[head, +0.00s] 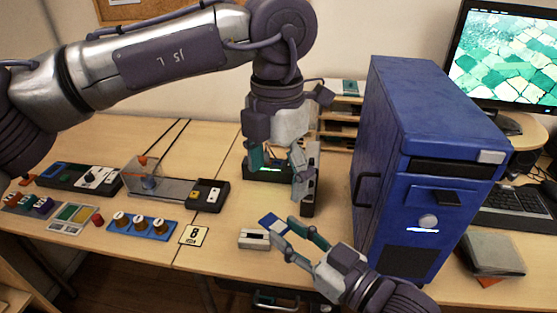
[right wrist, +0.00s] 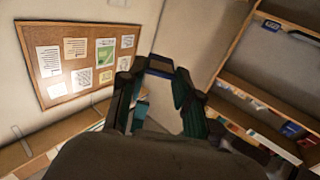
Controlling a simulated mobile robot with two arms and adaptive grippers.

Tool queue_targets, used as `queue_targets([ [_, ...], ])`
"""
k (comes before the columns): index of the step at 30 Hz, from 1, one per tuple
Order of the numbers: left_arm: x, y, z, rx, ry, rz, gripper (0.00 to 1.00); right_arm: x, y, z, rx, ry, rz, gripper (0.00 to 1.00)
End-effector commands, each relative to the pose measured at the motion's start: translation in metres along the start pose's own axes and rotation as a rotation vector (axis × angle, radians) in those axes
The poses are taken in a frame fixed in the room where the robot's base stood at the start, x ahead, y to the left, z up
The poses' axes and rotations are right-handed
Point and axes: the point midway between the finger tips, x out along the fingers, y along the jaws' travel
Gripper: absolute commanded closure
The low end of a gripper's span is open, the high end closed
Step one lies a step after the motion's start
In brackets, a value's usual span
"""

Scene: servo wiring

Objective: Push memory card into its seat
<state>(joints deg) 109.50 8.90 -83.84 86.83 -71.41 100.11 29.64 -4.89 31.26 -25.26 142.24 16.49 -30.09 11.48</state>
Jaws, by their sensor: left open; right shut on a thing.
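The memory card, a small blue piece (head: 270,219), is at the fingertips of my right gripper (head: 284,227), which is shut on it. In the right wrist view the card's dark blue edge (right wrist: 160,61) shows between the fingertips. A small pale block with a dark slot (head: 254,240) lies on the table just below and left of the card; I cannot tell whether it is the card's seat. The card looks apart from it. My left gripper (head: 277,160) is open, pointing down, higher up in the head view, over a dark device with a green light (head: 266,174).
The blue computer tower (head: 410,170) stands close to the right of both grippers. A dark upright piece (head: 311,180) stands beside the left gripper. Panels with knobs (head: 142,226) and a numbered card (head: 194,235) lie to the left. Bare table (head: 222,262) lies in front.

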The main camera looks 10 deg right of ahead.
Motion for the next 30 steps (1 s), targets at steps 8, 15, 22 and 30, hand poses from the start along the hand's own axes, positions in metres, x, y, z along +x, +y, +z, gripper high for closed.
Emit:
queue_targets([
  [8,0.056,-0.001,0.0,0.002,0.002,-0.005,0.17,0.0,0.0,0.0,0.0,0.0,0.0,0.78],
  [15,0.086,-0.001,0.0,0.002,-0.001,-0.005,0.17,0.0,0.0,0.0,0.0,0.0,0.0,0.78],
  [22,0.096,-0.001,0.0,0.002,-0.001,-0.005,0.17,0.0,0.0,0.0,0.0,0.0,0.0,0.78],
  [30,0.095,-0.002,0.0,0.002,-0.001,-0.005,0.28,0.0,0.0,0.0,0.0,0.0,0.0,0.78],
])
